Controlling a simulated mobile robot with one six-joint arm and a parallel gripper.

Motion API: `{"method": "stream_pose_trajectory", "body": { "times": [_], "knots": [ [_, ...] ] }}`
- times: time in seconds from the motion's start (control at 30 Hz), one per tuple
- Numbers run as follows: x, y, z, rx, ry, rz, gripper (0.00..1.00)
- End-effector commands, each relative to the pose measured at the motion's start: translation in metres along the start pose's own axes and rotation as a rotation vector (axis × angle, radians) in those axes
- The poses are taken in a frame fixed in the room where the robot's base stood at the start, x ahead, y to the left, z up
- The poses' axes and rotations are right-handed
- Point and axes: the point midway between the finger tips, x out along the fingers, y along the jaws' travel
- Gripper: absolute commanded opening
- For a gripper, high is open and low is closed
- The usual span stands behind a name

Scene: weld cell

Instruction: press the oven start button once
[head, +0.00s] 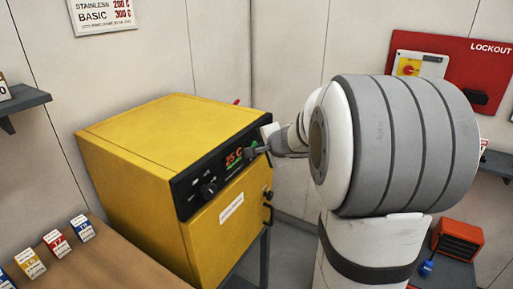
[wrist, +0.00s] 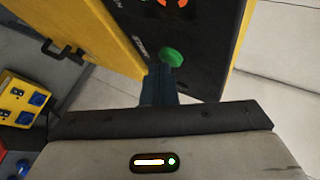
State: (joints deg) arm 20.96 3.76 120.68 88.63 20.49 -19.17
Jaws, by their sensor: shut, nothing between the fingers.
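The yellow oven (head: 160,150) stands left of centre in the head view, with a black control panel (head: 190,190) on its front. The panel has a lit display (head: 233,155) and a dark knob (head: 209,190). In the wrist view a round green button (wrist: 171,57) shows on the black panel (wrist: 205,75). My gripper (head: 250,151) is at the right part of the panel in the head view. In the wrist view my gripper (wrist: 158,72) is shut and empty, its tips close beside the green button. I cannot tell whether they touch it.
The oven door handle (head: 268,205) sticks out below the panel. A wooden bench (head: 90,265) with several coloured boxes is at the lower left. A red lockout board (head: 470,75) hangs on the right wall. An orange-red box (head: 458,239) stands at the lower right.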

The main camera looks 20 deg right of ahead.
Motion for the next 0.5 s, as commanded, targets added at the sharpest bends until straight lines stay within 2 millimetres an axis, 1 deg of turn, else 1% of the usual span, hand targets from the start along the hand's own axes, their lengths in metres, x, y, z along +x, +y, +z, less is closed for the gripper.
{"method": "stream_pose_trajectory", "body": {
  "times": [0.33, 0.5],
  "knots": [
    [0.0005, -0.0003, 0.0009, 0.000, -0.002, 0.000, 0.00],
    [-0.0028, 0.0027, -0.0021, -0.001, 0.000, -0.001, 0.00]
  ]
}}
